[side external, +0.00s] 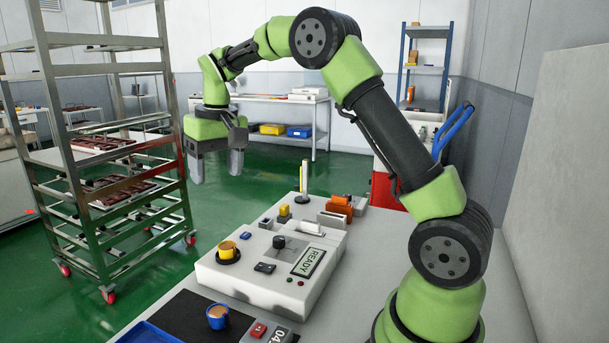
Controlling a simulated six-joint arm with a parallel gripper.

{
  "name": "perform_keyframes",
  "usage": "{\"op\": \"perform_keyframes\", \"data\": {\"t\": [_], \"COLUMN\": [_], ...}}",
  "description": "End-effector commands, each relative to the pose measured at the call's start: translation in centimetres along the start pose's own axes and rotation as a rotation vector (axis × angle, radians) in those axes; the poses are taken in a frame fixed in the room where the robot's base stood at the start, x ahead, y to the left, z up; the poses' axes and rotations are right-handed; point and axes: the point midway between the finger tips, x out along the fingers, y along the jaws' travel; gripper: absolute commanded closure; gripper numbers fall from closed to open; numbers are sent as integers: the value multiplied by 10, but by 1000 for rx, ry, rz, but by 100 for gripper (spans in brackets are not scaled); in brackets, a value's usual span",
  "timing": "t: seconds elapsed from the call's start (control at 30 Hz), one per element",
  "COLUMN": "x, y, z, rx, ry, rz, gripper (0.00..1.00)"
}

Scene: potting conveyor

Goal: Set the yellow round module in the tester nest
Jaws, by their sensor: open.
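The yellow round module (227,247) stands upright at the left of the white tester (250,281). A black round ring, which looks like the tester nest (229,260), surrounds its base; how deep it sits cannot be told. My gripper (217,172) is open and empty, fingers pointing down, well above the bench and apart from the module. The tester's display (308,262) reads READY.
A blue round module (217,312) with a tan top stands on a black mat (180,318), near a blue tray (148,334). Small orange (340,204) and yellow parts and a yellow-and-white post (303,180) stand behind the tester. A metal rack (100,150) is at left.

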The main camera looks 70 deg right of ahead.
Motion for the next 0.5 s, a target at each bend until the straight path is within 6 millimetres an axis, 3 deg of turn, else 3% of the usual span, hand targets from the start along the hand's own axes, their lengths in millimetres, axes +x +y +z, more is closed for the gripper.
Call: {"op": "perform_keyframes", "data": {"t": [0.03,0.2,0.33,0.5], "x": [-22,-73,-95,-100], "y": [-7,-23,-27,-24], "z": [15,74,126,192], "rx": [-9,-22,-28,-25], "ry": [39,153,236,335], "rz": [-20,-95,-159,-245], "gripper": [35,35,35,35]}}
